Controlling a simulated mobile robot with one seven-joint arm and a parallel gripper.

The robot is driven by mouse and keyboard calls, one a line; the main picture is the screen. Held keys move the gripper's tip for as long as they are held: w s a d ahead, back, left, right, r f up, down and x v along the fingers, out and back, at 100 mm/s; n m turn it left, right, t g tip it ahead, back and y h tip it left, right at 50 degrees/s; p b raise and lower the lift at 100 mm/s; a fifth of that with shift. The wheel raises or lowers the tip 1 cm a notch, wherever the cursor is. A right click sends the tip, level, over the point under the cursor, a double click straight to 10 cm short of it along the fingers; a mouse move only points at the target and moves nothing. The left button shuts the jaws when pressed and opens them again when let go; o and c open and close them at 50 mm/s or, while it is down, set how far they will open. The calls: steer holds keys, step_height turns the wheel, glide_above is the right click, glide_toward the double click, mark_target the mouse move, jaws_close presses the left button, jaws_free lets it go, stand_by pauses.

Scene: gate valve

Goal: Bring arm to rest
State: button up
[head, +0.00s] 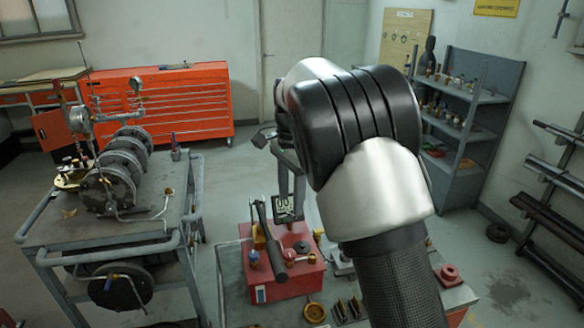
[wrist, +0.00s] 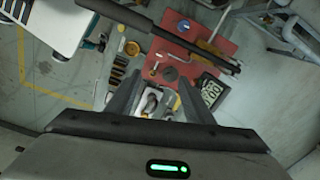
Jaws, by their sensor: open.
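My arm fills the centre right of the head view, raised and bent. My gripper (wrist: 158,78) shows in the wrist view with its two grey fingers apart and nothing held between them. It points down over a bench with a red box (wrist: 190,48) and small parts.
A grey cart (head: 150,237) with a flanged valve assembly (head: 115,170) stands at left. A red tool cabinet (head: 170,105) is behind it. A grey shelf (head: 460,155) and a pipe rack (head: 555,190) stand at right. Open floor lies between cart and cabinet.

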steer(key=s+d+r+n+t+y, duration=0.15)
steer(key=s+d+r+n, duration=0.25)
steer(key=s+d+r, duration=0.75)
steer(key=s+d+n+t+h, duration=0.1)
steer(key=s+d+n+t, duration=0.1)
steer(key=s, duration=0.7)
steer(key=s+d+f+n+t+p, duration=0.1)
steer(key=s+n, duration=0.4)
steer(key=s, duration=0.5)
steer(key=shift+s+d+f+n+t+h, duration=0.25)
steer(key=shift+d+n+t+h, duration=0.15)
steer(key=shift+d, duration=0.55)
